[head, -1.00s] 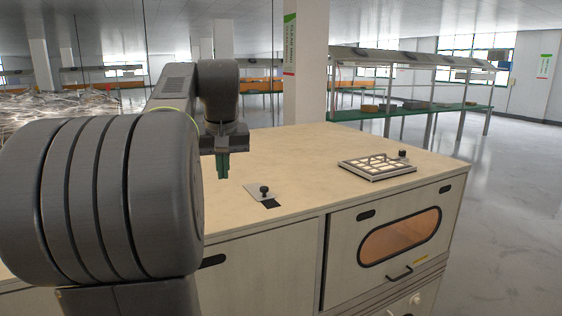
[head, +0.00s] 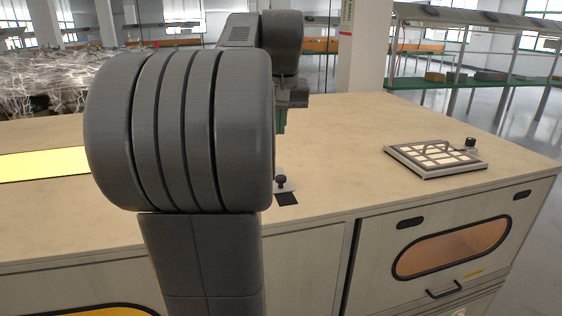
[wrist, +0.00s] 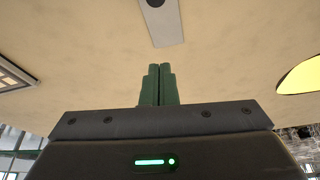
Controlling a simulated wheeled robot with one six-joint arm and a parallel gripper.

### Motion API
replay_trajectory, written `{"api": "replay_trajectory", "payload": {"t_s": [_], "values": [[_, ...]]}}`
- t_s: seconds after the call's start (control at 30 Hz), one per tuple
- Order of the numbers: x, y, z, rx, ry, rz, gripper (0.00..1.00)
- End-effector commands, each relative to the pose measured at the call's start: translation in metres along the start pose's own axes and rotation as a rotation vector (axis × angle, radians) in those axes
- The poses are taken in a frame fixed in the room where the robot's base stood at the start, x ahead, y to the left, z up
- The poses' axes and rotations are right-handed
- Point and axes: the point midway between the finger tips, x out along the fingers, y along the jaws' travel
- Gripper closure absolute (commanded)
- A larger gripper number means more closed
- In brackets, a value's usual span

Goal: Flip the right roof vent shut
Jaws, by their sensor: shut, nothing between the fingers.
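A small vent with a black knob (head: 281,181) sits on the cabinet top in the head view. A dark square (head: 286,199) shows at its front edge, and my arm hides part of its pale plate. In the wrist view a grey plate (wrist: 164,34) with a dark round spot lies ahead of the fingertips, seemingly this same vent. My gripper (head: 281,127) is above the cabinet top, apart from the vent. Its green fingers are together and empty in the wrist view (wrist: 159,70). I see no second such vent; my arm covers much of the top.
The pale cabinet top (head: 345,150) is largely clear. A framed grid panel (head: 410,163) lies on its right side, with a black knob (head: 470,142) behind. A lit yellow strip (head: 45,164) is at the left. The cabinet front has an oval window (head: 455,248) and handle (head: 445,292).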

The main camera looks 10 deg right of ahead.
Motion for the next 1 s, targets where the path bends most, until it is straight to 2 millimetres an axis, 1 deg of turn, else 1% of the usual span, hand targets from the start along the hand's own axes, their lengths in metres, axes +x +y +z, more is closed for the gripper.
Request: {"api": "replay_trajectory", "payload": {"t_s": [0.17, 0.27, 0.6, 0.8, 1.0], "values": [[0.012, 0.0, 0.0, 0.0, -0.003, 0.0, 1.0], [0.028, 0.0, 0.001, 0.0, -0.004, 0.0, 1.0], [0.101, 0.0, 0.001, 0.0, -0.005, 0.0, 1.0], [0.094, 0.0, 0.027, 0.0, 0.001, 0.0, 1.0], [0.093, 0.0, 0.039, 0.0, 0.0, 0.0, 1.0]]}}
